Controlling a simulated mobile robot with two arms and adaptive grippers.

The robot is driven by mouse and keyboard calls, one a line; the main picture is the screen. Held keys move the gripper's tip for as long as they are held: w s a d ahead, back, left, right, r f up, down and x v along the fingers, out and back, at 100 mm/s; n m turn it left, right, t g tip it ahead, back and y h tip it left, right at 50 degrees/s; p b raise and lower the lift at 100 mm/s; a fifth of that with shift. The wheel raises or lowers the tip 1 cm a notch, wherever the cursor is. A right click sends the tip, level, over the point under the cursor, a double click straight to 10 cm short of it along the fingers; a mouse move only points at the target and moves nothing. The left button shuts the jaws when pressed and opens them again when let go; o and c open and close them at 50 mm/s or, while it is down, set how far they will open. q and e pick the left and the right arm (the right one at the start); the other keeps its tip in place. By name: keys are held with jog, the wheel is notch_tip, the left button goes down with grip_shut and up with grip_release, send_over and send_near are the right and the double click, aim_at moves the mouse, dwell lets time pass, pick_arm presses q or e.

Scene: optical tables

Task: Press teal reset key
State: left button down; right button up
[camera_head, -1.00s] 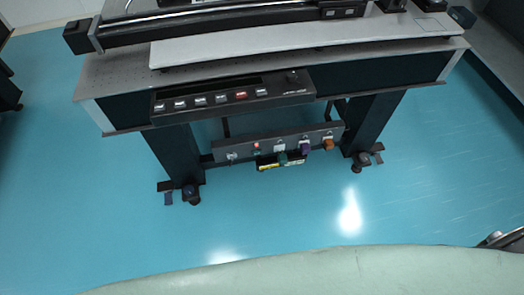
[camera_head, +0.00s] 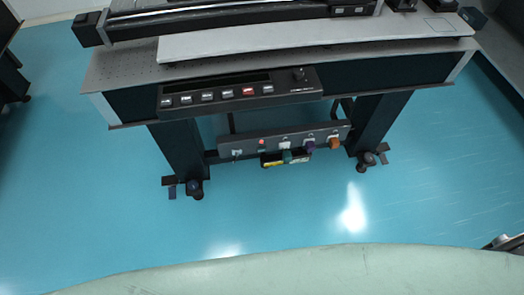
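A dark control panel (camera_head: 240,92) is fixed to the front edge of the optical table (camera_head: 105,75). Neither of my grippers can be made out.
Table legs (camera_head: 181,150) stand on feet at both sides of the lower strip. The blue floor (camera_head: 260,210) in front of the table is clear. Another table edge (camera_head: 500,75) is at the far right. A black rail (camera_head: 240,17) lies along the tabletop.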

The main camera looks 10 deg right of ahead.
grip_shut()
dwell(1.0)
